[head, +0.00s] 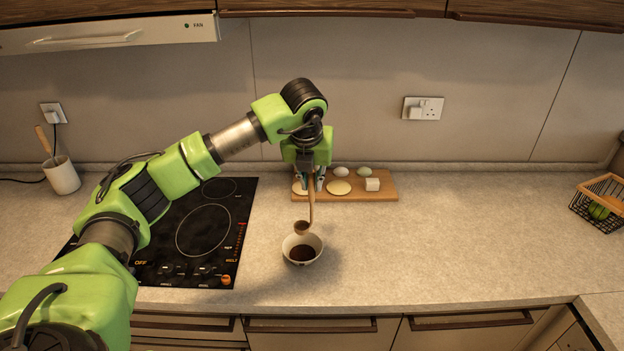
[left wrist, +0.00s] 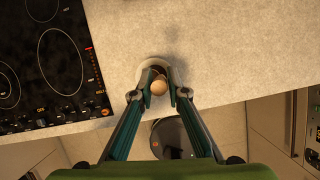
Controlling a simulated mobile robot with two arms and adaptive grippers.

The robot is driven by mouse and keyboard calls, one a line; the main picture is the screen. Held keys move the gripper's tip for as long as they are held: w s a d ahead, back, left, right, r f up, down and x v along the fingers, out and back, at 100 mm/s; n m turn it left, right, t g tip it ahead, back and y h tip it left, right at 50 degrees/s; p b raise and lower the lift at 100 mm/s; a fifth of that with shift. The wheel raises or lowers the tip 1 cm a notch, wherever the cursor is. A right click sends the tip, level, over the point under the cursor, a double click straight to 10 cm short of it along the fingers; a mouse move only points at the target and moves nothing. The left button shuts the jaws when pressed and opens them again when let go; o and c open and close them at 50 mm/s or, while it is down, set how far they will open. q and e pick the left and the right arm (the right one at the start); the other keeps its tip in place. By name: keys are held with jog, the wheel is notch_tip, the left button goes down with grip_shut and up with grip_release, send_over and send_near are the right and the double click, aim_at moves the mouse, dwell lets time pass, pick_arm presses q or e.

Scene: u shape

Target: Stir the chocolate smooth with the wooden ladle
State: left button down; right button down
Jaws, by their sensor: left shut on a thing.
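The wooden ladle (head: 311,205) hangs upright, bowl end down, from my left gripper (head: 309,183), which is shut on its handle. In the left wrist view the gripper (left wrist: 159,93) has the round top of the ladle (left wrist: 158,87) between its fingertips. A small white bowl (head: 290,258) with dark chocolate (head: 302,253) in it stands on the counter to the right of the hob. The ladle's head shows at the bowl's back rim and above the chocolate; I cannot tell whether it touches either. The white bowl also shows in the left wrist view (left wrist: 145,66). My right gripper is out of view.
A wooden board (head: 382,189) with flat rounds, egg-shaped things and a white block lies behind the bowl. The black hob (head: 165,270) is to the left. A wire basket (head: 598,205) stands far right. The counter right of the bowl is clear; its front edge is close.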

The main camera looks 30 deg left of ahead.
aim_at(311, 206)
pick_arm(q)
jog(key=shift+s+f+b, duration=0.1)
jog(key=shift+f+b, duration=0.5)
jog(key=shift+f, duration=0.5)
notch_tip(311, 206, down, 3)
jog(key=shift+r+b, duration=0.2)
jog(key=shift+b, duration=0.45)
notch_tip(311, 206, down, 3)
jog(key=shift+f+b, duration=0.2)
jog(key=shift+b, duration=0.8)
jog(key=shift+f+b, duration=0.5)
jog(key=shift+f, duration=0.2)
